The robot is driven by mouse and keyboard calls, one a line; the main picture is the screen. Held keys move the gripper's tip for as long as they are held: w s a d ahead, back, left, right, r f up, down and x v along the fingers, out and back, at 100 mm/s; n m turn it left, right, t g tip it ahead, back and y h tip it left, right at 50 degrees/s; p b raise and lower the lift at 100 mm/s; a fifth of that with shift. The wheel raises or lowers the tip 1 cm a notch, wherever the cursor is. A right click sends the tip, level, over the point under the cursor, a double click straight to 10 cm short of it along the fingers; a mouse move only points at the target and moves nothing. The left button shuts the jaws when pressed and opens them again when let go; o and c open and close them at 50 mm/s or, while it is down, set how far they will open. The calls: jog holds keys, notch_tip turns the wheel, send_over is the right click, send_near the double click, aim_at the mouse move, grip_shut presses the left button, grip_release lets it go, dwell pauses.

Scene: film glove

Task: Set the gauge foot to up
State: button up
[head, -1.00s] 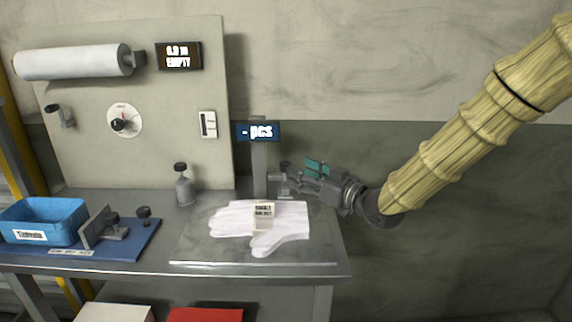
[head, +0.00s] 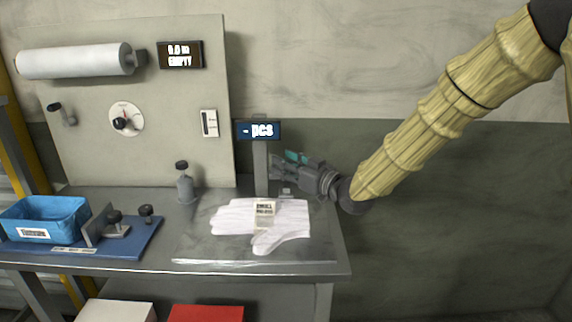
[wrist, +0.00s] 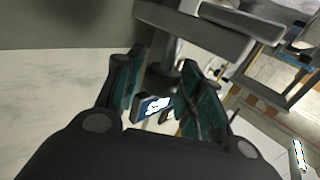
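The gauge is a grey post (head: 260,168) with a blue display reading "- pcs" (head: 257,130) at the back right of the bench. My gripper (head: 280,165) reaches in from the right, its fingers right beside the post and largely hiding the gauge foot in the head view. In the wrist view my gripper (wrist: 163,72) is open, its teal-padded fingers apart. A grey gauge part (wrist: 165,50), apparently the foot, shows between and beyond them. Contact is not clear. White gloves (head: 230,217) with a paper label (head: 265,213) lie in front of the post.
A blue bin (head: 60,216) and a blue board with a clamp (head: 130,240) are at the left. A panel (head: 165,100) with a roll and dial rises behind. The right side is free.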

grip_shut()
jog(key=shift+r+p, duration=1)
jog(key=shift+r, duration=1.15)
jog(key=o, duration=0.5)
grip_release()
jog(key=shift+f, duration=0.1)
jog(key=v, duration=1.2)
